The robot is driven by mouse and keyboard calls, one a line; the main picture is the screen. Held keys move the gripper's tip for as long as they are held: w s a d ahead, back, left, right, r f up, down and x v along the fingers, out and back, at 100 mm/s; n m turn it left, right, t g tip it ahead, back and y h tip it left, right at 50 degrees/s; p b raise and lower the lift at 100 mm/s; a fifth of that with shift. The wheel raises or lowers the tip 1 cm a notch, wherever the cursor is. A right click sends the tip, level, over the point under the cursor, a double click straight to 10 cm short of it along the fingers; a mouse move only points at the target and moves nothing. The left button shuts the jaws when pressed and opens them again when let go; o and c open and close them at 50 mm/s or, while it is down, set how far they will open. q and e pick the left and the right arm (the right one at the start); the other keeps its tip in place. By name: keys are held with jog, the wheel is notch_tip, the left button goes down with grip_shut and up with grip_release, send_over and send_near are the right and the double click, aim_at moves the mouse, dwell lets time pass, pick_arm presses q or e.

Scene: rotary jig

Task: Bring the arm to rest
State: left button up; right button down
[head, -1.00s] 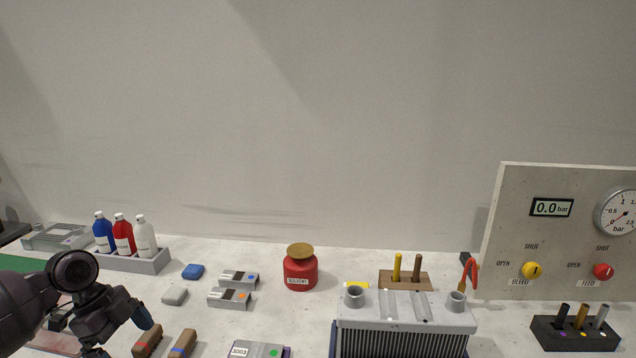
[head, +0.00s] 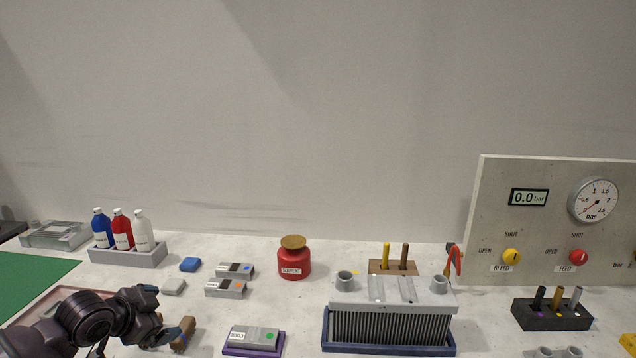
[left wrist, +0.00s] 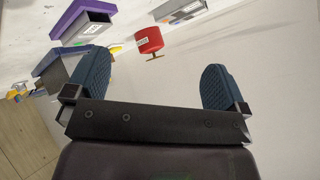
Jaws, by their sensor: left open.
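My left arm comes in at the lower left of the head view. My right gripper is in neither view.
A radiator-like block (head: 391,325) sits in a blue tray at the centre right. A bottle rack (head: 128,256), solvent pot (head: 294,262), grey boxes (head: 225,288) and a purple-based box (head: 253,340) stand around. A gauge panel (head: 549,215) rises at right.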

pick_arm(q)
jog(key=s+d+f+n+t, duration=0.1)
jog(key=f, duration=0.1)
jog(key=s+d+f+n+t, duration=0.1)
jog(key=s+d+f, duration=0.1)
jog(key=shift+s, duration=0.1)
jog(key=s+f+n+y, duration=0.1)
jog(key=s+f+n, duration=0.1)
jog(key=s+f, duration=0.3)
jog(key=s+d+f+n+y, duration=0.1)
jog(key=s+f+n, duration=0.2)
jog(key=s, duration=1)
jog(key=s+d+f+n+y, duration=0.1)
jog(key=s+f+n+y, duration=0.1)
jog(key=s+f, duration=0.7)
jog(key=shift+d+f+n, duration=0.15)
jog(key=shift+f+n, duration=0.1)
jog(key=shift+n, duration=0.15)
